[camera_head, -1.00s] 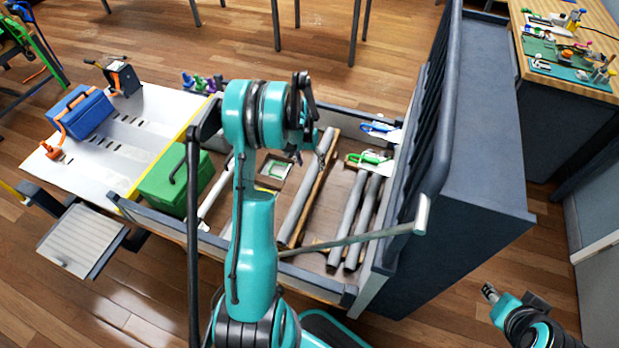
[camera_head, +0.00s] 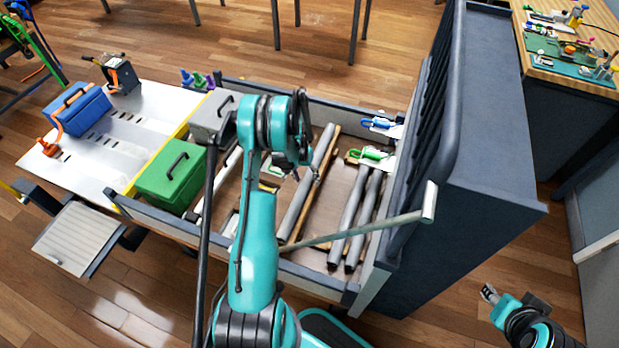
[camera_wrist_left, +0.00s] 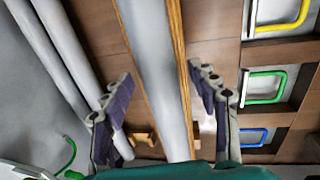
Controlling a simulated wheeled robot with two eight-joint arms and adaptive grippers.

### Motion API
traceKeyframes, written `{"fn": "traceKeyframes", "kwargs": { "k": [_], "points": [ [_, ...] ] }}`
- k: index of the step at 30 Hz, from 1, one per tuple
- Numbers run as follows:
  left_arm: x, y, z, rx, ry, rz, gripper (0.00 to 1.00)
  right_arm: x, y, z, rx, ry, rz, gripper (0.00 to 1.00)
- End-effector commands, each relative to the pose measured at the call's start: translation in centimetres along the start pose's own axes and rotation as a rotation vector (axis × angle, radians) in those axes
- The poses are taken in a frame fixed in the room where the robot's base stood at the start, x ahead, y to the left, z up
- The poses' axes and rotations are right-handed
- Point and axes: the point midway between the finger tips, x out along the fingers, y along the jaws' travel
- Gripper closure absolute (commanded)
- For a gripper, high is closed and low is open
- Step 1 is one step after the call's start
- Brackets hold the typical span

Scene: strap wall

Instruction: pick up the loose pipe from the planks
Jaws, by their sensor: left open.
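A long grey pipe (camera_head: 304,198) lies in the middle of the long bed, along light wooden planks (camera_head: 325,180). In the left wrist view the pipe (camera_wrist_left: 152,50) runs lengthwise between my fingers, with plank wood (camera_wrist_left: 178,45) showing along its edges. My left gripper (camera_wrist_left: 160,85) is open, with one finger on each side of the pipe; I cannot tell whether either touches it. In the head view my left gripper (camera_head: 306,172) is over the pipe, and the arm hides part of the bed. My right gripper (camera_head: 489,293) is at the lower right, far from the pipe, its fingers too small to judge.
Two more grey pipes (camera_head: 347,218) lie to the right, near the tall dark cabinet (camera_head: 490,170). A pale bar (camera_head: 360,229) crosses above the bed. A green toolbox (camera_head: 171,178) and a blue toolbox (camera_head: 78,108) stand left. Coloured handles (camera_wrist_left: 267,85) line the bed.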

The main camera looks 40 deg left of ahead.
Motion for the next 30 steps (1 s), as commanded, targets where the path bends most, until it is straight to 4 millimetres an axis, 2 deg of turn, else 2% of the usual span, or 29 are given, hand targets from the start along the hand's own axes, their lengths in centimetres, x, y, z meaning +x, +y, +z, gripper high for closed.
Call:
{"fn": "traceKeyframes", "kwargs": {
  "k": [3,10,22,26,30],
  "points": [
    [-0.1,0.0,0.0,0.000,0.000,0.000,0.40,-0.1,0.0,-0.1,0.000,0.000,0.000,0.60],
    [-0.1,0.0,0.0,0.000,0.000,0.000,1.00,-0.1,0.0,-0.1,0.000,0.000,0.000,0.60],
    [-0.7,0.1,0.0,0.000,0.000,0.000,1.00,-0.3,0.0,-0.2,0.000,0.000,0.000,0.60],
    [-2.1,0.4,0.0,0.000,0.000,0.000,1.00,-0.8,0.0,-0.6,0.000,0.000,0.000,0.60],
    [-4.7,0.9,0.0,0.000,0.001,0.000,1.00,-1.7,0.0,-1.2,0.000,0.000,0.000,0.60]
  ]
}}
